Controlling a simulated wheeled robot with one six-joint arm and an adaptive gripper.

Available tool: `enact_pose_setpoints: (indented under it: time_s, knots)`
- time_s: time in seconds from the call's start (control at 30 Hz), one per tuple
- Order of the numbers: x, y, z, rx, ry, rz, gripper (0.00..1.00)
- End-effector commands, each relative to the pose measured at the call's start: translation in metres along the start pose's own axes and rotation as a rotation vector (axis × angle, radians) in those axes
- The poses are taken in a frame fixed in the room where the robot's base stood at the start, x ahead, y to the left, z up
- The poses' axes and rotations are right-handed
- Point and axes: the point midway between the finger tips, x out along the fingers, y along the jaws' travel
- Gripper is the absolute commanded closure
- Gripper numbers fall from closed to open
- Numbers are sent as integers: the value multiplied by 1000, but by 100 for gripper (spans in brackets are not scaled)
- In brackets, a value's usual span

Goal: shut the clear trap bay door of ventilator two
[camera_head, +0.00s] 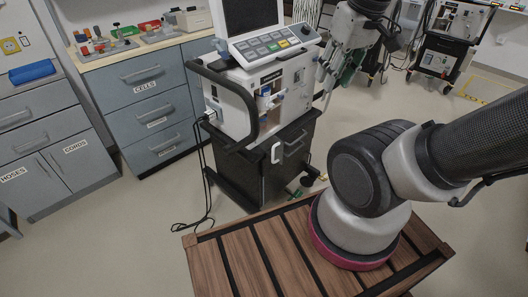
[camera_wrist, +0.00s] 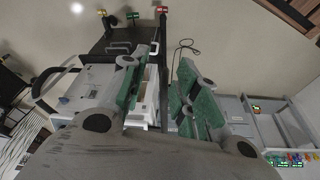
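A white ventilator (camera_head: 250,98) with a screen and a tilted button panel stands on a black cart in the middle of the head view. Its open side bay (camera_head: 268,101) shows blue and white parts. I cannot clearly make out the clear door or how far it stands open. My gripper (camera_head: 337,84) is just right of the ventilator, its green-padded fingers pointing down. In the wrist view my gripper (camera_wrist: 163,83) is open, the fingers apart with part of the ventilator (camera_wrist: 93,88) behind and beside the left finger. No number is readable on the ventilator.
Another ventilator (camera_head: 441,54) stands at the far right. Grey drawer cabinets (camera_head: 150,92) line the left, with coloured items on top. A black cable (camera_head: 207,190) lies on the floor left of the cart. My wooden-slatted deck is in front.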

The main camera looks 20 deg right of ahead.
Motion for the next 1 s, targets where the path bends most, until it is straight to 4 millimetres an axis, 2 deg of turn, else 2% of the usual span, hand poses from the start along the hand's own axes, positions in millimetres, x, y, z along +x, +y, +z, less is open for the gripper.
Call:
enact_pose_setpoints:
  time_s: [0.03,0.1,0.13,0.57,0.77,1.0]
  knots:
    - [13,-8,-2,-35,-59,-9,85]
    - [30,-18,-7,-83,-137,-17,98]
    - [37,-22,-9,-107,-171,-17,100]
    - [142,-74,-44,-519,-564,106,100]
    - [202,-99,-54,-756,-712,195,100]
    - [286,-130,-57,-1078,-860,310,100]
